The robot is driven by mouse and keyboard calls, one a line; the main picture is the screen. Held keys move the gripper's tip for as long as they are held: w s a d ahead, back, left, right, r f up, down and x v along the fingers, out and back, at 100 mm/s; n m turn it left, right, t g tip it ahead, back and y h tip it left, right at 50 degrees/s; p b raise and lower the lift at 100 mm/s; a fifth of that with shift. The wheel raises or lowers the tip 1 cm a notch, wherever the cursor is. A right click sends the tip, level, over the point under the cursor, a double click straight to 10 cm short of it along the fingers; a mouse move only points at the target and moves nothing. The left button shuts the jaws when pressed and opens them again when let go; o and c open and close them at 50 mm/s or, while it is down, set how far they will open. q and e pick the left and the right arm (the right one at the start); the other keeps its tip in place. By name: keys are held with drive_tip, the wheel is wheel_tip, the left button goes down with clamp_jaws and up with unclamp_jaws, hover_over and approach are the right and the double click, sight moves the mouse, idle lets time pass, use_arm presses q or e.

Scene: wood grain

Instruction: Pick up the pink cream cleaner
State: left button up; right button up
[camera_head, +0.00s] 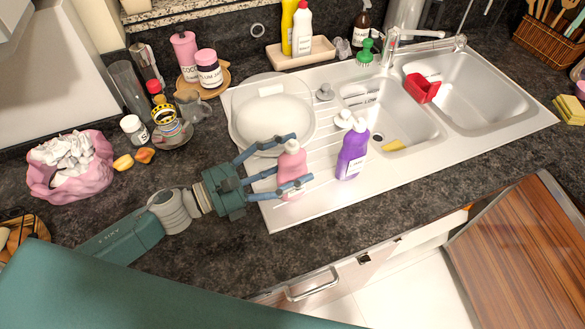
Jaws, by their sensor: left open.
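The pink cream cleaner (292,163) is a pink bottle standing upright on the left part of the metal drainboard, near its front edge. My left gripper (298,160) comes in from the left and is open, with one finger behind the bottle and one in front of it. The bottle stands between the fingers, and the near finger hides part of its lower body. I cannot tell whether either finger touches it. My right gripper is not in view.
A purple bottle (352,153) stands just right of the pink one. The double sink (425,121) is to the right.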

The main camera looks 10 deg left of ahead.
use_arm(q)
drive_tip(key=shift+s, duration=0.1)
drive_tip(key=shift+c, duration=1)
drive_tip(key=c, duration=1.3)
drive_tip(key=shift+c, duration=1)
drive_tip(key=shift+r, duration=0.15)
